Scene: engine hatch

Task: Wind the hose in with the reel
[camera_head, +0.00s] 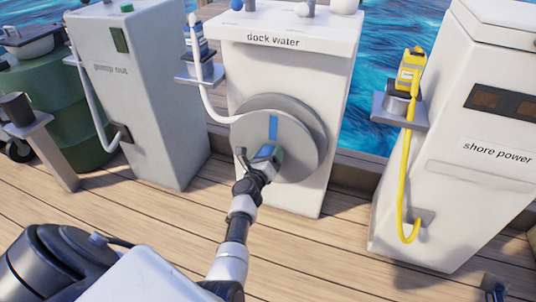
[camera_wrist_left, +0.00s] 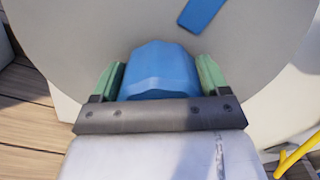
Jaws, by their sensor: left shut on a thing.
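The reel (camera_head: 300,125) is a round grey disc on the front of the white dock water post (camera_head: 285,65). My left gripper (camera_head: 264,157) is at the lower left part of the disc. In the left wrist view its green fingers (camera_wrist_left: 160,80) are shut on a blue knob (camera_wrist_left: 158,68) in front of the disc.
A grey pump out post (camera_head: 150,110) stands to the left. A white shore power post (camera_head: 470,150) with a yellow cable (camera_head: 404,185) stands to the right. A green drum (camera_head: 75,100) is at far left. The wooden deck (camera_head: 320,260) is clear in front; water lies behind.

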